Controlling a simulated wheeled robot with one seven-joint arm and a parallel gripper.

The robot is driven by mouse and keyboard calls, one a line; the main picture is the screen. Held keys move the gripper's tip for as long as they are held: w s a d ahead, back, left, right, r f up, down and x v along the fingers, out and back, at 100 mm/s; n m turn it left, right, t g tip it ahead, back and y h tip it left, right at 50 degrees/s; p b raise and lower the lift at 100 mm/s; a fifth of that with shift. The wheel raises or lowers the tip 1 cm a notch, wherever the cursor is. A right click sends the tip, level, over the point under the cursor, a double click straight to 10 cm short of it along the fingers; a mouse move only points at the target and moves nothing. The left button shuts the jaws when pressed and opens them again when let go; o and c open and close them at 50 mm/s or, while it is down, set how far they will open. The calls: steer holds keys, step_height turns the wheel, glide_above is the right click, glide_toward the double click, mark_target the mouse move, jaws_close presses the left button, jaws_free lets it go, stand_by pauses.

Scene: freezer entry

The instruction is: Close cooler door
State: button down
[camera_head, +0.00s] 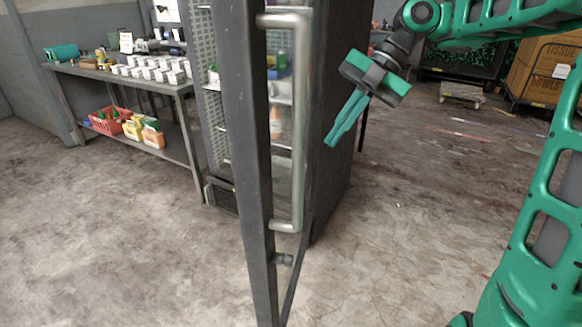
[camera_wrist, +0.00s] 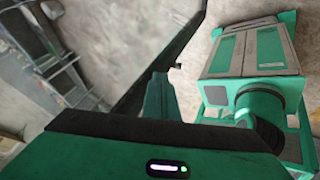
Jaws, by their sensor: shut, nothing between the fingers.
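The cooler door (camera_head: 247,150) stands open toward me, seen nearly edge-on as a dark frame with a long metal handle (camera_head: 299,130) on it. Behind it is the cooler (camera_head: 335,150), a dark cabinet with lit shelves of goods showing past the frame. My gripper (camera_head: 333,141) is shut and empty, just right of the handle in the head view, pointing down and left. Its fingers also show in the wrist view (camera_wrist: 160,90), close to the dark bar of the door frame (camera_wrist: 165,55). I cannot tell whether they touch it.
A grey table (camera_head: 180,86) with rows of white items stands at the left, with a red basket (camera_head: 110,120) on its lower shelf. Cardboard boxes (camera_head: 540,70) and a low pallet (camera_head: 462,93) are at the back right. The concrete floor around the door is clear.

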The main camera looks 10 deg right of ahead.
steer(key=shift+a+n, duration=0.15)
steer(key=shift+n, duration=0.15)
steer(key=shift+x, duration=1.05)
glide_toward(276, 189)
step_height(276, 189, down, 3)
steer(key=s+d, duration=0.1)
steer(key=s, duration=0.1)
steer(key=shift+w+a+f, duration=0.1)
steer(key=shift+w+a, duration=0.15)
steer(key=shift+a, duration=0.35)
steer(key=shift+w+a+f, duration=0.1)
steer(key=shift+w+a, duration=0.15)
steer(key=shift+a, duration=0.35)
steer(key=shift+w+a+f, duration=0.1)
steer(key=shift+w+a, duration=0.15)
steer(key=shift+a, duration=0.3)
